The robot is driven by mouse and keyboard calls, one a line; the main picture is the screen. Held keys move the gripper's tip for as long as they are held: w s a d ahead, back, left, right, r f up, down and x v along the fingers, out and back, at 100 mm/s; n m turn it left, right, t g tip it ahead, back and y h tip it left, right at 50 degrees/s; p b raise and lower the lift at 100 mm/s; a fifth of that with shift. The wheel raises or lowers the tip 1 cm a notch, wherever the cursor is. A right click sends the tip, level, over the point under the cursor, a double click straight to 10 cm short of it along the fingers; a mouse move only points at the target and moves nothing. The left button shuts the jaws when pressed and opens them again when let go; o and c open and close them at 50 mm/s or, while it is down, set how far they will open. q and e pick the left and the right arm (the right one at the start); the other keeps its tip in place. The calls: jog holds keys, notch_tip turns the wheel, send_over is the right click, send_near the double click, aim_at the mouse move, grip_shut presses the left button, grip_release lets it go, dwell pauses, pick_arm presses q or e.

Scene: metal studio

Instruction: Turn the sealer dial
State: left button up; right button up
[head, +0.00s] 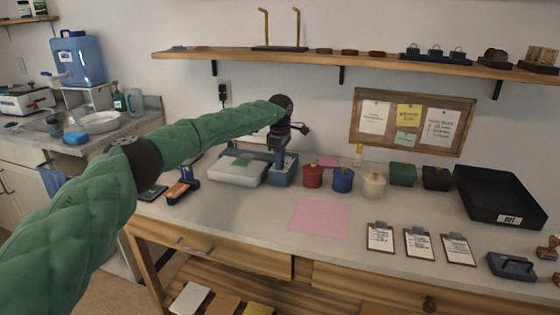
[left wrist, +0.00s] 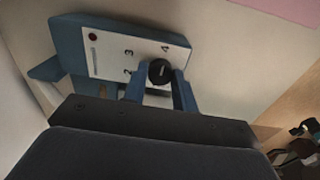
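The sealer (head: 236,168) sits on the counter by the wall, with a blue housing at its right end. In the left wrist view its white panel (left wrist: 110,52) shows a red lamp, a slot, the numerals 2, 3 and 4, and a round black dial (left wrist: 160,72). My left gripper (head: 280,163) is at the blue end, pointing down. In the left wrist view its two blue fingers (left wrist: 160,82) stand apart, one on each side of the dial. I cannot tell whether they touch it. Part of the numbering is hidden. My right gripper is not in view.
Red, blue and cream pots (head: 343,180) stand close to the right of the sealer. A pink sheet (head: 319,217) lies in front. A shelf (head: 350,59) hangs above. Clipboards (head: 419,243) and a black tray (head: 500,196) are farther right.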

pick_arm(q)
jog(key=o, duration=0.4)
jog(key=shift+c, duration=0.2)
jog(key=shift+r, duration=3.9)
